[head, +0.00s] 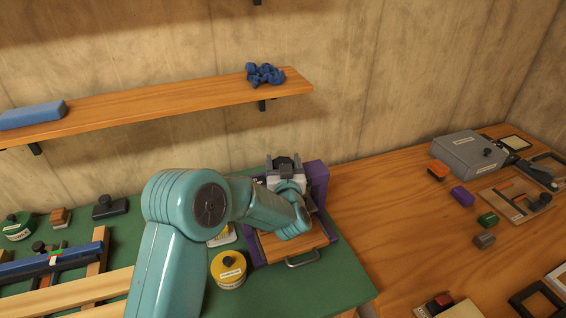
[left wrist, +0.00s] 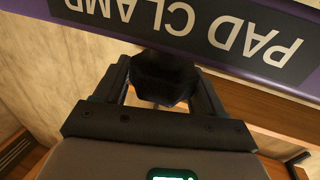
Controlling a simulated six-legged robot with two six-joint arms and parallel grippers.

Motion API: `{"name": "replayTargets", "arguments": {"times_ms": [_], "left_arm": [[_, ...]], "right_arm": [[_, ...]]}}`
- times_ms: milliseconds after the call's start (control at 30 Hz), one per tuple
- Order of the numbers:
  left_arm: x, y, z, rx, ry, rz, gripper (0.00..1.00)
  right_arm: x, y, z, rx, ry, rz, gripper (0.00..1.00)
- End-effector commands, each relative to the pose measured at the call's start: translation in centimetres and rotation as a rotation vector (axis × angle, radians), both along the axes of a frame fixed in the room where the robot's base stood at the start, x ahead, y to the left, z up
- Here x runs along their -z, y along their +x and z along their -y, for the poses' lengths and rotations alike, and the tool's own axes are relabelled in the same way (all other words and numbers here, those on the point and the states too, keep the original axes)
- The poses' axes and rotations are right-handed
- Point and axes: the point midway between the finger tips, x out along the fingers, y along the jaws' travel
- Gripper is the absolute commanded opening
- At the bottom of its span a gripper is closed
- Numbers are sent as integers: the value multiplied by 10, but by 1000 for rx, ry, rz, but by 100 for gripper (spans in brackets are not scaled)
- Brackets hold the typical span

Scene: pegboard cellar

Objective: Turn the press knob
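The press is a purple frame (head: 318,182) at the back of the green mat in the head view. In the left wrist view its purple bar (left wrist: 130,28) carries a black label reading PAD CLAMP, upside down. The black faceted press knob (left wrist: 163,78) sits just below that label. My left gripper (left wrist: 163,92) has one finger on each side of the knob and appears closed on it. In the head view my left gripper (head: 284,164) is at the top of the press, and my arm hides much of the frame. My right gripper is not in view.
A wooden board with a metal handle (head: 302,259) lies at the press's front. A yellow tin (head: 229,269) stands left of it on the green mat (head: 330,285). A shelf (head: 180,98) hangs behind.

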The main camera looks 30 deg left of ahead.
Motion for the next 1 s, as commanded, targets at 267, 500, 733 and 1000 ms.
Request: {"name": "replayTargets", "arguments": {"times_ms": [267, 500, 733, 1000], "left_arm": [[2, 1, 0, -52, 0, 5, 40], [0, 1, -1, -242, 0, 6, 40], [-1, -1, -2, -288, 0, 2, 40], [-1, -1, -2, -287, 0, 2, 89]], "right_arm": [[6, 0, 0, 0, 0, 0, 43], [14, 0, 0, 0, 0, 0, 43], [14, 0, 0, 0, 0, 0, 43], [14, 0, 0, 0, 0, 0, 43]]}}
